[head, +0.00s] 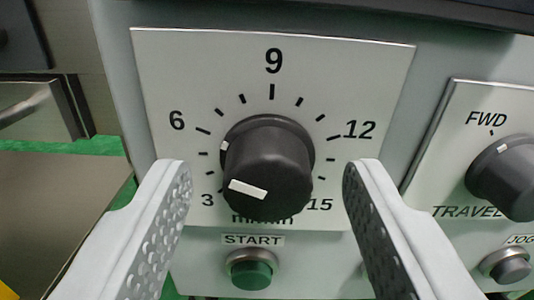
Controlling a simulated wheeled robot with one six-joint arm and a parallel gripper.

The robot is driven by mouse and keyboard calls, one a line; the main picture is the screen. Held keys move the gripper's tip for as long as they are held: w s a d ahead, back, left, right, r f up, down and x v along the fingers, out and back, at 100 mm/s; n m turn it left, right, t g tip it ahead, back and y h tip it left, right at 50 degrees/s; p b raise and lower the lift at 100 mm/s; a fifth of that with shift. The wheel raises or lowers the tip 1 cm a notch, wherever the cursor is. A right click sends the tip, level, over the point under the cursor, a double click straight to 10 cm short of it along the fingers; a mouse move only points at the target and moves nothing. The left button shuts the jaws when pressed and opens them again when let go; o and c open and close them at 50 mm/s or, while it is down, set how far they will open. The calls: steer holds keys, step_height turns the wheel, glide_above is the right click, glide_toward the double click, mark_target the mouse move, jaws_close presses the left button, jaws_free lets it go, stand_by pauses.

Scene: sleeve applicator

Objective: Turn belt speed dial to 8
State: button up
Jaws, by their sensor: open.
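The belt speed dial (285,165) is a black round knob with a white line on its face and a white mark on its rim. It sits on a light plate (180,70) with 3, 6, 9, 12 and 15 around it. The white marks point left, a little below the 6 tick. The tick for 8 has no number; it lies between 6 and 9. My gripper (268,175) is open, with one finger on each side of the knob and a visible gap on both sides. The fingers hide part of the plate's lower edge.
A green START button (251,273) is below the dial, between the fingers. At right is a second black knob (508,175) marked FWD and TRAVEL, with a JOG button (510,268) under it. A metal surface (60,210) is at left.

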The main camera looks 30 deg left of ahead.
steer(key=shift+w+a, duration=0.1)
steer(key=shift+w, duration=0.05)
steer(key=shift+c, duration=0.2)
steer(key=c, duration=0.9)
steer(key=shift+c, duration=0.2)
steer(key=shift+m, duration=0.3)
steer(key=m, duration=0.3)
steer(key=shift+m, duration=2.5)
